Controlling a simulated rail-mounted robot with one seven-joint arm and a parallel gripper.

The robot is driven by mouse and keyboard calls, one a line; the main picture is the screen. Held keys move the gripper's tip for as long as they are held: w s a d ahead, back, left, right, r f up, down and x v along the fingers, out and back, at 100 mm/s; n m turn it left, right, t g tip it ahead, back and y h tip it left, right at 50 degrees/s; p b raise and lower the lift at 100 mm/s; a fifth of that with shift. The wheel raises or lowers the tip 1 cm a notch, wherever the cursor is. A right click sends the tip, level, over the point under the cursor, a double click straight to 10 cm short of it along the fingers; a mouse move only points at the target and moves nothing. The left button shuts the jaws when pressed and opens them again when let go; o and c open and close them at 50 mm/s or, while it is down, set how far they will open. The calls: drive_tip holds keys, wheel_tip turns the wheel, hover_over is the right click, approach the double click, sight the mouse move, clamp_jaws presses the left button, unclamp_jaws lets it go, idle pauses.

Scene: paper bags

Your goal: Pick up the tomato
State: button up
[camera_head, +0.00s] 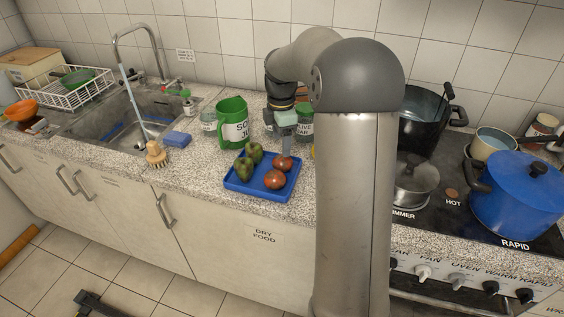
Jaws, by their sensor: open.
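Two red tomatoes lie on a blue tray on the granite counter. The front tomato (275,179) is near the middle of the tray, and the back tomato (284,164) is just behind it to the right.
A green container (232,122) stands behind the tray, with glass jars (305,122) beside my gripper. A blue sponge (177,139) and a brush (155,153) lie left, near the sink (90,125). A blue pot (518,195) stands on the stove at right.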

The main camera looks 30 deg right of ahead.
sight(282, 157)
drive_tip(key=shift+s+f+p, duration=0.2)
drive_tip(key=shift+f+p, duration=0.35)
drive_tip(key=shift+f, duration=2.8)
drive_tip(key=c, duration=0.8)
